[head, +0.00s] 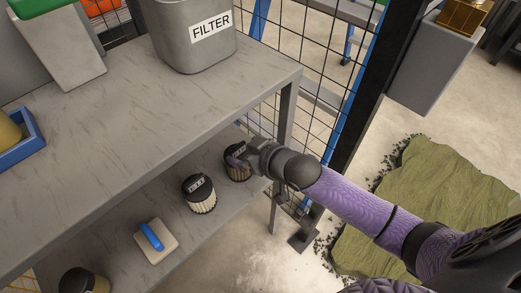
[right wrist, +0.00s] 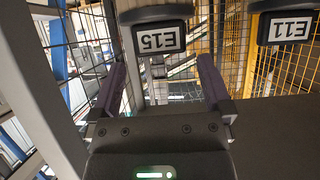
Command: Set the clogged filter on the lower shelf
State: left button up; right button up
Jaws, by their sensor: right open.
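A filter with a dark cap and pale pleated side (head: 236,172) stands upright on the lower shelf (head: 185,225), near its right end. My right gripper (head: 242,158) is at this filter and partly covers it. In the right wrist view the right gripper's fingers (right wrist: 160,78) are apart. A cap labelled E15 (right wrist: 160,17) is just beyond them, roughly centred. A second filter (head: 199,195) stands on the lower shelf to the left; a cap labelled E11 (right wrist: 285,8) shows at the right wrist view's upper right. I cannot tell which filter is clogged. My left gripper is not in view.
A grey bin marked FILTER (head: 190,50) stands on the upper shelf (head: 120,140), which overhangs the lower one. A pale block with a blue handle (head: 160,247) and another dark-capped item (head: 82,282) are further left below. A shelf post (head: 287,120) and wire mesh (head: 315,65) are close right.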

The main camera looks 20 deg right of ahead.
jog(key=p+v, duration=0.4)
jog(key=v, duration=0.5)
jog(key=s+d+f+m+g+h, duration=0.1)
jog(key=s+d+f+g+h, duration=0.2)
jog(key=s+f, duration=0.5)
jog(key=s+d+f+m+g+h, duration=0.15)
jog(key=s+d+f, duration=0.3)
jog(key=f, duration=0.65)
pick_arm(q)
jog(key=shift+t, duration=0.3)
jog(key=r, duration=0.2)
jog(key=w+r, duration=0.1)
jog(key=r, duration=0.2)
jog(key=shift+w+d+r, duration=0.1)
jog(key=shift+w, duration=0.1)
pick_arm(e)
jog(key=s+a+f+g, duration=0.1)
jog(key=s+f+g, duration=0.3)
jog(key=s, duration=0.9)
jog(key=s+a+f+n+g, duration=0.1)
jog(key=s+f+g, duration=0.3)
jog(key=s, duration=1)
jog(key=shift+s+a+f+h, duration=0.35)
jog(key=shift+a+f, duration=0.1)
jog(key=shift+f, duration=0.45)
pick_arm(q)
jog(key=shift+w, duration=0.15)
pick_arm(e)
jog(key=shift+w, duration=0.1)
